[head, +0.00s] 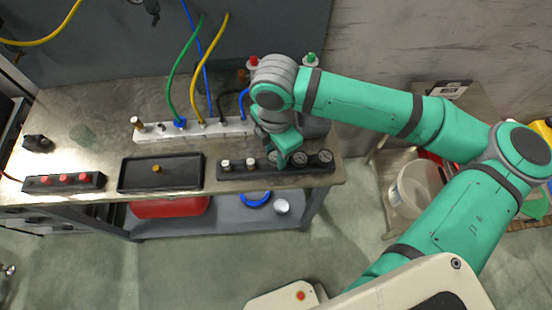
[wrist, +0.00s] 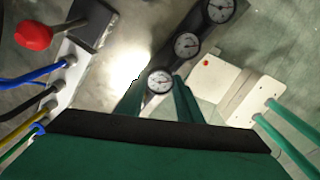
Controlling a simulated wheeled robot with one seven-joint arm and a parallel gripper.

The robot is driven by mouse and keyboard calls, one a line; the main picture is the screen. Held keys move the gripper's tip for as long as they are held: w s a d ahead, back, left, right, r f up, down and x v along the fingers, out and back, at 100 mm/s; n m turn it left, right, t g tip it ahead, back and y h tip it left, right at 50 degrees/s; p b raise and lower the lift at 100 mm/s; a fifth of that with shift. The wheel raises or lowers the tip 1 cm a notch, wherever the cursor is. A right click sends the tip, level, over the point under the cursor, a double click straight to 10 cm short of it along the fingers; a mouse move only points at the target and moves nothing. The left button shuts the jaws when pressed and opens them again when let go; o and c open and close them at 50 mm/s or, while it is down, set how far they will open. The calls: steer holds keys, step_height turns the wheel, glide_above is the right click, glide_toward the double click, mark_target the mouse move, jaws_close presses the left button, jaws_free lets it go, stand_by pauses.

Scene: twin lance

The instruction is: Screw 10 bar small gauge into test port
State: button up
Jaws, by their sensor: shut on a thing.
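My gripper (head: 283,162) points down at the black rack (head: 238,173) at the front right of the bench. In the wrist view its two green fingers (wrist: 158,88) are on either side of a small round gauge (wrist: 159,81) with a white dial, and they are shut on it. In the head view this gauge (head: 272,156) is partly hidden by the gripper. Two more gauges (head: 299,158) (head: 325,156) sit to its right in the rack. The dial markings are too small to read. I cannot tell which fitting is the test port.
A pale manifold (head: 222,128) with blue, green and yellow hoses stands behind the rack. A black tray (head: 132,176) with a brass fitting (head: 156,169) lies to the left. A black block with red caps (head: 64,181) is at far left. Bare bench lies between.

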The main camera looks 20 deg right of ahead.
steer(key=shift+r, duration=1.5)
